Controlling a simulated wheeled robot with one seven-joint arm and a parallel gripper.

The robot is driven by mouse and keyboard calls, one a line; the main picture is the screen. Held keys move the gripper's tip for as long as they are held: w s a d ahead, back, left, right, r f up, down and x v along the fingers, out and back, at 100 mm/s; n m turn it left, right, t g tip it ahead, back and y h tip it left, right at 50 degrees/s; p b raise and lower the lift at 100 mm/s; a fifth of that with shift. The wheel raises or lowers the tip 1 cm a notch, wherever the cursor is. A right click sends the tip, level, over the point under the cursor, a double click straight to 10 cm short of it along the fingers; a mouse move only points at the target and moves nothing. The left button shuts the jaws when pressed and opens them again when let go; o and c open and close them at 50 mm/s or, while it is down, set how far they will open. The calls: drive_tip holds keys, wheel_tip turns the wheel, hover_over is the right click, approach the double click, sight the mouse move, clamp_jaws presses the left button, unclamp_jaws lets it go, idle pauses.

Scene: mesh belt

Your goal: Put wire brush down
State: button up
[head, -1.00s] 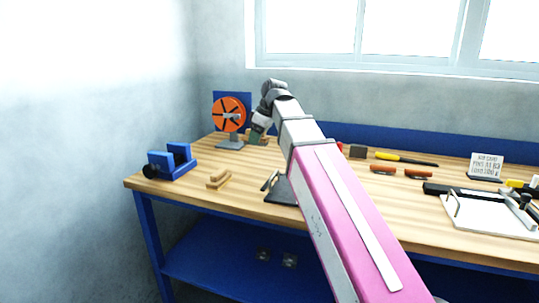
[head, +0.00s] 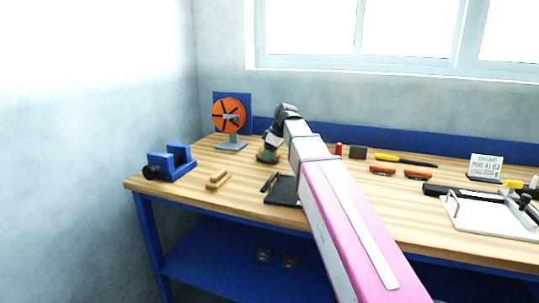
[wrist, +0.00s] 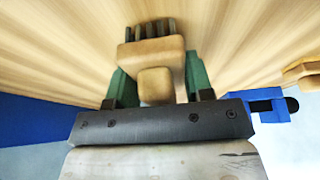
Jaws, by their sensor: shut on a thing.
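The wire brush (wrist: 152,54) has a pale wooden body and a row of dark bristles, which point to the top of the wrist view. My gripper (wrist: 152,88) has green fingers, one on each side of the brush, and is shut on it. In the head view my gripper (head: 271,150) is over the back left of the wooden bench (head: 225,200), right of the orange wheel. The brush shows there only as a small, partly hidden shape (head: 266,158) low at the fingers. I cannot tell whether it touches the bench top.
The orange wheel (head: 228,115) on a grey stand is close on the left. A blue vise (head: 172,162) and a small wooden piece (head: 218,181) are at the front left. A black tray (head: 284,191) lies in front, partly behind my arm. Several tools lie to the right.

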drive_tip(key=o, duration=1.2)
drive_tip(key=shift+f, duration=0.1)
drive_tip(key=v, duration=1.2)
drive_tip(key=shift+s, duration=0.1)
